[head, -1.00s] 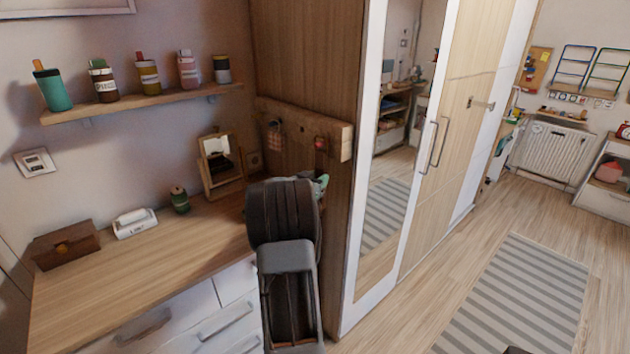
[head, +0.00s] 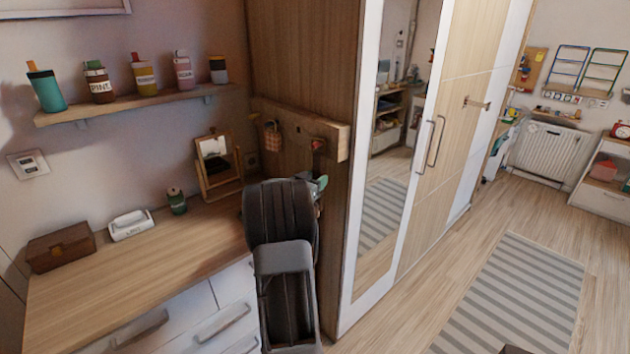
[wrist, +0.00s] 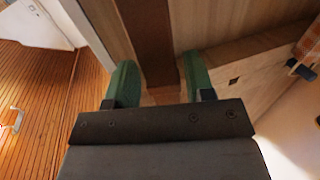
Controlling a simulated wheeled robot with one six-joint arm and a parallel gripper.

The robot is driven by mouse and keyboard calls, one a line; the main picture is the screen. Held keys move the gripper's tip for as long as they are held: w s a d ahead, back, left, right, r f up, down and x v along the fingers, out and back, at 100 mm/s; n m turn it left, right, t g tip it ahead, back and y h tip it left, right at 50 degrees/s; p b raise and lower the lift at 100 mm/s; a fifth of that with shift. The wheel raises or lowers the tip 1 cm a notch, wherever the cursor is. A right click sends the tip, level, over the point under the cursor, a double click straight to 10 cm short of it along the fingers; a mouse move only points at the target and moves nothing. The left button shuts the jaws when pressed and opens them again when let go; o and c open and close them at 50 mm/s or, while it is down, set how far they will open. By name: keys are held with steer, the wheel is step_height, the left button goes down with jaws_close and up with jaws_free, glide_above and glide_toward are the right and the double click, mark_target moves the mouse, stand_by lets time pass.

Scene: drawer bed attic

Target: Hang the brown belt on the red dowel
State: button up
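The red dowel (head: 318,146) shows at the right end of a wooden rail on the wardrobe's side, small in the head view. My gripper (head: 321,183) is just below it, mostly hidden behind my arm; one green fingertip shows. In the wrist view my gripper (wrist: 161,80) has its two green fingers on either side of a dark brown strip, the brown belt (wrist: 150,35). Whether the belt touches the dowel is hidden.
The rail (head: 296,122) also carries an orange checked cloth (head: 272,137). A mirror (head: 218,160), a dark green jar (head: 176,201), a white box (head: 131,226) and a brown box (head: 60,247) stand on the dresser (head: 150,280). A mirrored wardrobe door (head: 385,170) is close on the right.

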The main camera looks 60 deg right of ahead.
steer(key=shift+o, duration=1.3)
steer(key=a+b, duration=0.2)
steer(key=a, duration=1.2)
steer(key=w+a+f+n+t+y, duration=0.2)
steer(key=w+f+n+t+y, duration=0.15)
steer(key=w+f+t, duration=0.3)
steer(key=w+a+f+n+t+y, duration=0.1)
steer(key=w+a+n+y, duration=0.15)
steer(key=a+y, duration=0.35)
steer(key=w+a+f+n+t+y, duration=0.2)
steer(key=a+n+y, duration=0.15)
steer(key=a, duration=0.55)
steer(key=s+a+r+n+g+y, duration=0.2)
steer(key=s+a+n, duration=0.2)
steer(key=s+a, duration=0.3)
steer(key=s+a+r+n+g+y+p, duration=0.1)
steer(key=s+a+n, duration=0.4)
steer(key=a, duration=1)
steer(key=shift+s+a+r+g+y, duration=0.2)
steer(key=shift+s+r+g+y, duration=0.75)
steer(key=shift+s, duration=0.6)
